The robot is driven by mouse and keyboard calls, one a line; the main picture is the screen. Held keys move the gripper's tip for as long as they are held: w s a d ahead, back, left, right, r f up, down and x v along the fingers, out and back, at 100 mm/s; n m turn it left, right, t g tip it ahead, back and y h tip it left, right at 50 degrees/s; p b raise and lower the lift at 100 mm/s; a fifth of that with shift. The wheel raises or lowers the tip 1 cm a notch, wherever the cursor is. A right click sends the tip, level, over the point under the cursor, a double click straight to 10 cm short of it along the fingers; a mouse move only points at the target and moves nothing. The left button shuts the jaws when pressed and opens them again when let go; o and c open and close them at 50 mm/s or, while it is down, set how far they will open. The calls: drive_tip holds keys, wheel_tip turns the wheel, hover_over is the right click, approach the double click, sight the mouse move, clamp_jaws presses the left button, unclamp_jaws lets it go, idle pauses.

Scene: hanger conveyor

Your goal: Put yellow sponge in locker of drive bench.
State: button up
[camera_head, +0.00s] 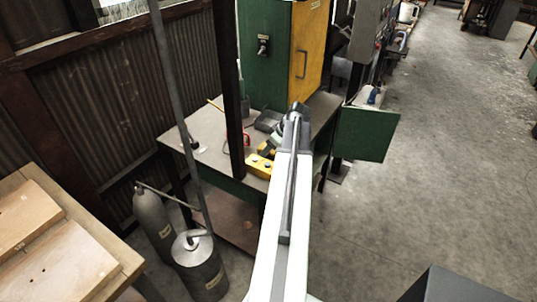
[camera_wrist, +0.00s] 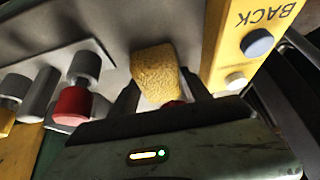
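The yellow sponge (camera_wrist: 156,72) is a rough block in the middle of the wrist view. My gripper (camera_wrist: 160,92) has its two dark fingers on either side of it, and they appear to press against its sides. In the head view my arm reaches over the bench (camera_head: 203,123), and my gripper and the sponge cannot be made out there. A green cabinet (camera_head: 266,50) with a shut yellow door (camera_head: 303,40) stands on the bench. A green panel (camera_head: 365,133) juts out at the bench's right side, like an open door. The space behind it is hidden.
A yellow control box (camera_head: 259,166) is on the bench; a yellow box marked BACK (camera_wrist: 250,45) and a red knob (camera_wrist: 72,103) are close to my gripper. A dark post (camera_head: 229,90) rises before the bench. Gas cylinders (camera_head: 200,265) stand left. Floor (camera_head: 440,170) is clear right.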

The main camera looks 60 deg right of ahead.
drive_tip(key=c, duration=0.9)
wheel_tip(320, 180, up, 4)
drive_tip(key=p, duration=0.3)
drive_tip(key=shift+f+p, duration=0.2)
drive_tip(key=shift+p, duration=0.1)
drive_tip(key=shift+c, duration=0.2)
drive_tip(key=shift+s+r, duration=0.2)
drive_tip(key=shift+s, duration=0.15)
drive_tip(key=s+r+p, duration=0.1)
drive_tip(key=s, duration=1.4)
drive_tip(key=shift+s, duration=0.2)
